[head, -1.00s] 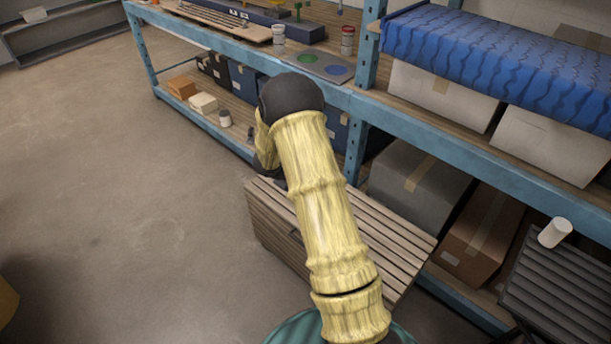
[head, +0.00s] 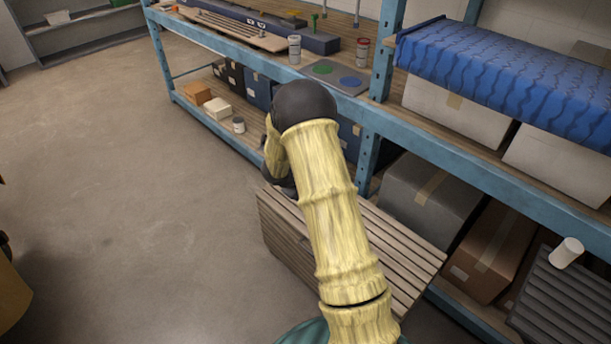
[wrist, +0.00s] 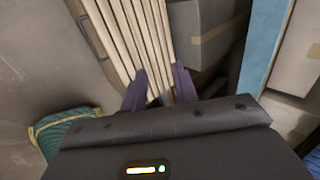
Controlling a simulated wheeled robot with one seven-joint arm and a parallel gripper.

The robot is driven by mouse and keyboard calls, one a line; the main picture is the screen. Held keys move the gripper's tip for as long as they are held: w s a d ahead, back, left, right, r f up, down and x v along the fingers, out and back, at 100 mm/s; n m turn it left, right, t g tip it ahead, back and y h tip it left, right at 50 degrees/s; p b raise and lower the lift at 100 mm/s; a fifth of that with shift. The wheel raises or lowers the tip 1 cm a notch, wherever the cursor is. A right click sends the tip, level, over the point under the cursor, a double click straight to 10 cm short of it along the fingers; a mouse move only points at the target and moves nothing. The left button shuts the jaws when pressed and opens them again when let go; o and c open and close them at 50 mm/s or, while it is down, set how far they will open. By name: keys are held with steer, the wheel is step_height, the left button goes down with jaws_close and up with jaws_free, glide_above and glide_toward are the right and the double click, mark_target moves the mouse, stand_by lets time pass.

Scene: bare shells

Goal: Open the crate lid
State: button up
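The slatted wooden crate (head: 282,238) stands on the floor in front of the blue shelving in the head view. Its slatted lid (head: 408,248) looks shut, but my arm covers the middle of it. In the wrist view the lid's pale slats (wrist: 125,30) run away from the camera under my gripper. My gripper (wrist: 160,82) shows two dark fingers set apart, with slats visible between them and nothing clearly held. Whether the fingertips touch the lid cannot be told. In the head view the fingers are hidden behind my arm.
The blue shelf frame (head: 450,158) runs behind the crate. A grey box (head: 425,203) and a brown box (head: 490,255) sit on its lower shelf. A dark slatted stand (head: 570,305) with a white cylinder (head: 567,252) is at right. Open floor (head: 150,220) lies left.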

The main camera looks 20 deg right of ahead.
steer(key=s+a+r+n+t+y, duration=0.35)
steer(key=a+r+n+y, duration=0.25)
steer(key=a+r+n, duration=0.8)
steer(key=s+a+r+n+g+y, duration=0.1)
steer(key=s+n+g, duration=0.2)
steer(key=s+n, duration=1.4)
steer(key=s, duration=0.4)
steer(key=shift+s+a+n+g, duration=0.15)
steer(key=shift+s+n+g, duration=0.05)
steer(key=shift+n+g, duration=0.2)
jaws_close()
steer(key=shift+w, duration=0.1)
